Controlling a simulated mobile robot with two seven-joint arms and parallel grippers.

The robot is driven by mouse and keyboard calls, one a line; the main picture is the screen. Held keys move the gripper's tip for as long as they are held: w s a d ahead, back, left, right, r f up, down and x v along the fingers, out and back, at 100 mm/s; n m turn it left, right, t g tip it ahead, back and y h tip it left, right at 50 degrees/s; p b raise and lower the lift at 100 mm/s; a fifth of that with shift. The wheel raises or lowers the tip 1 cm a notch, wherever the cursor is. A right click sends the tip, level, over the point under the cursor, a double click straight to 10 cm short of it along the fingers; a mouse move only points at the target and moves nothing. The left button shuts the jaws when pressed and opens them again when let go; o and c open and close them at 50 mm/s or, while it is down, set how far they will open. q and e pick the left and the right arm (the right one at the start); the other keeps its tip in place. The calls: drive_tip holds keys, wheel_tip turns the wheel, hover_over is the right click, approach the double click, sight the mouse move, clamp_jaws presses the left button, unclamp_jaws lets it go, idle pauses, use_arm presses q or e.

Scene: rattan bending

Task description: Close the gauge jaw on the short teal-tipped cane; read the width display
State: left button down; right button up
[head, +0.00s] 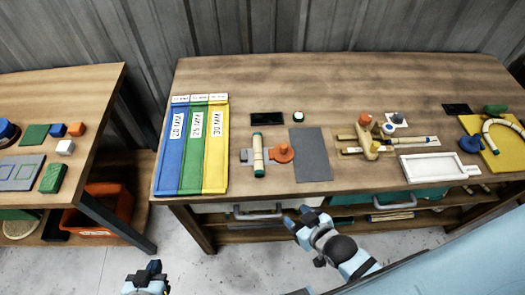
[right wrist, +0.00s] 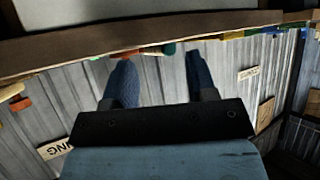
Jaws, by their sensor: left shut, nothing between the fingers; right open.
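The short teal-tipped cane (head: 258,158) lies across the gauge, its length running front to back. The gauge's grey part (head: 246,155) shows to its left and the orange jaw piece with a round knob (head: 282,152) to its right. Whether the jaw touches the cane is too small to tell. A dark display (head: 267,119) lies behind the gauge; no reading is legible. My right gripper (head: 302,217) is open and empty in front of the bench edge; its spread fingers show in the right wrist view (right wrist: 163,82). My left gripper (head: 150,270) is shut and empty, low, away from the bench.
Blue, green and yellow trays (head: 216,150) marked in millimetres stand left of the gauge. A grey mat (head: 311,155) lies to its right. Further right are a wooden fixture (head: 370,138), a white tray (head: 433,167) and a yellow board (head: 497,150). A drawer handle (head: 258,213) is below the edge.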

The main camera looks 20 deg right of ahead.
drive_tip(key=w+a+r+n+g+y+b, duration=0.1)
drive_tip(key=w+a+r+n+y+b, duration=0.15)
drive_tip(key=w+r+n+y, duration=0.55)
drive_tip(key=w+a+r+n+g+y+b, duration=0.1)
drive_tip(key=w+a+r+n+y, duration=0.25)
drive_tip(key=w+r+y, duration=0.5)
drive_tip(key=g+h+b, duration=0.2)
drive_tip(key=g+h, duration=0.6)
drive_tip(key=h, duration=0.7)
approach(285, 145)
drive_tip(key=shift+h, duration=0.25)
drive_tip(key=x, duration=0.7)
drive_tip(key=p+x, duration=0.1)
drive_tip(key=x, duration=0.2)
drive_tip(key=shift+a+f, duration=0.15)
drive_tip(key=shift+a, duration=0.25)
